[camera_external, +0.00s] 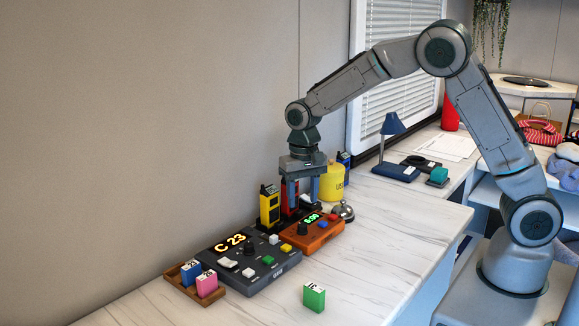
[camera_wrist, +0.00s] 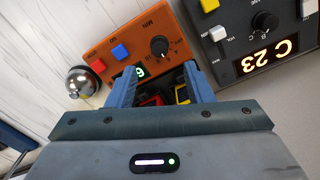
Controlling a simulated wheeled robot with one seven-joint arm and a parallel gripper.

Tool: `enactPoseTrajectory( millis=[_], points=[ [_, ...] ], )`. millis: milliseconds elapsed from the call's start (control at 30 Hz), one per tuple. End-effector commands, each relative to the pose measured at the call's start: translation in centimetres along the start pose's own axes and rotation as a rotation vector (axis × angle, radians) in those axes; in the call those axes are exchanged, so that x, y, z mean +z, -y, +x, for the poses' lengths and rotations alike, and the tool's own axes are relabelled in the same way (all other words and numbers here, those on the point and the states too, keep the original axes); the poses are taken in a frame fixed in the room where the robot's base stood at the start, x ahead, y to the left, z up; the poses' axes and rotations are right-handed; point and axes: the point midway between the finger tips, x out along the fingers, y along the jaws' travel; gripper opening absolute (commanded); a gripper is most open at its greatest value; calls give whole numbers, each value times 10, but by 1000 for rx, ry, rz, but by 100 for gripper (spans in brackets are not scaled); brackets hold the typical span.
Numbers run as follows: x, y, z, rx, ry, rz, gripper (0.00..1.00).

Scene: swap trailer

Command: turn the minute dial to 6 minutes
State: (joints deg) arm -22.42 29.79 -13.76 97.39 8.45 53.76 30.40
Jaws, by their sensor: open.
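A white pointer mark on the dial is too small to read. My gripper (camera_wrist: 158,76) is open and empty, with its fingers pointing down. In the external view my gripper (camera_external: 304,200) hangs above the back of the timer box, apart from the dial. My left finger partly hides the display in the wrist view.
A dark console (camera_external: 245,260) reading C 23 stands left of the timer box. Yellow and red handheld devices (camera_external: 269,207) stand behind, close to my fingers. A silver bell (camera_external: 344,210) and yellow canister (camera_external: 333,182) are to the right. The front counter is mostly clear around a green block (camera_external: 314,297).

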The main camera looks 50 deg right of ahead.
Motion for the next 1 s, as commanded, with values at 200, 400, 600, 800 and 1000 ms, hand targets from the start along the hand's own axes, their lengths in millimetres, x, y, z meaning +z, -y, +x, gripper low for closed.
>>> enactPoseTrajectory(
  millis=[200,400,600,800,1000],
  points=[
    [0,0,-44,-2,-3,0,47],
    [0,0,-62,0,0,0,47],
    [0,0,-64,0,0,0,47],
    [0,0,-64,0,0,0,47],
    [3,-6,-70,-7,-2,-5,47]
  ],
)
